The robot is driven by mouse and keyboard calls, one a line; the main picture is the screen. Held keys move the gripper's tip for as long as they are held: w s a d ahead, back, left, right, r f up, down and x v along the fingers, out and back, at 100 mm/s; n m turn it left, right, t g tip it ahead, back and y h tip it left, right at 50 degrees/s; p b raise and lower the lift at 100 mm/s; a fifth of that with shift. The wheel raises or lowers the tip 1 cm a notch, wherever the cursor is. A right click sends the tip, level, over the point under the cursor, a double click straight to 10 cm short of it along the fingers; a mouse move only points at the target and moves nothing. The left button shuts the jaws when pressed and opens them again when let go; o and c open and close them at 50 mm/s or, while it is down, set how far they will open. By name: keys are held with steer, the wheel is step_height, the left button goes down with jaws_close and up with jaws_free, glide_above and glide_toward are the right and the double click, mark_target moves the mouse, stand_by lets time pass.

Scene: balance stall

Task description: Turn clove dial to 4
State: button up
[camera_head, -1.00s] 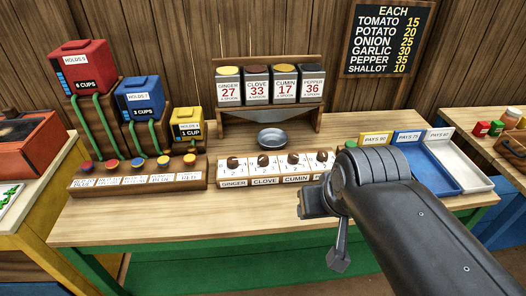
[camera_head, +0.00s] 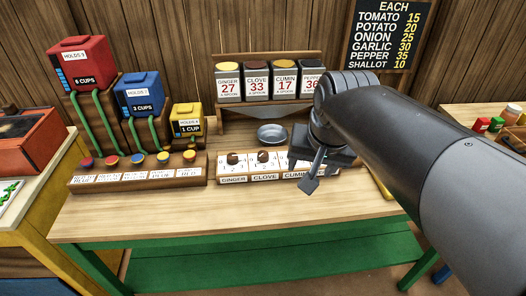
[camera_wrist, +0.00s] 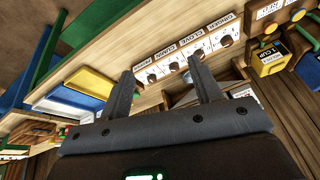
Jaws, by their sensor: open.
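The clove dial (camera_head: 263,158) is a dark knob on a white face, second from the left in the row of spice dials, above the label CLOVE. In the wrist view the clove dial (camera_wrist: 198,54) shows just beyond the tip of one finger. My gripper (camera_head: 312,178) is above the right part of the dial row in the head view, to the right of the clove dial, and hides the cumin and pepper dials. In the wrist view my gripper (camera_wrist: 161,66) is open and empty, with the cumin dial (camera_wrist: 173,66) and pepper dial (camera_wrist: 151,77) showing between its fingers. The clove pointer's exact setting is too small to read.
The ginger dial (camera_head: 233,159) is just left of the clove dial. A metal bowl (camera_head: 272,134) sits behind the row, below the spice canisters (camera_head: 257,82). A button panel (camera_head: 138,175) stands to the left. The table front (camera_head: 200,225) is clear.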

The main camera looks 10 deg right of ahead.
steer(key=w+a+m+g, duration=0.1)
steer(key=w+m, duration=0.2)
steer(key=w, duration=0.5)
steer(key=m+g, duration=0.4)
steer(key=m, duration=0.6)
glide_above(263, 153)
step_height(263, 153, down, 12)
step_height(263, 153, down, 10)
steer(key=shift+f, duration=0.15)
steer(key=c, duration=1)
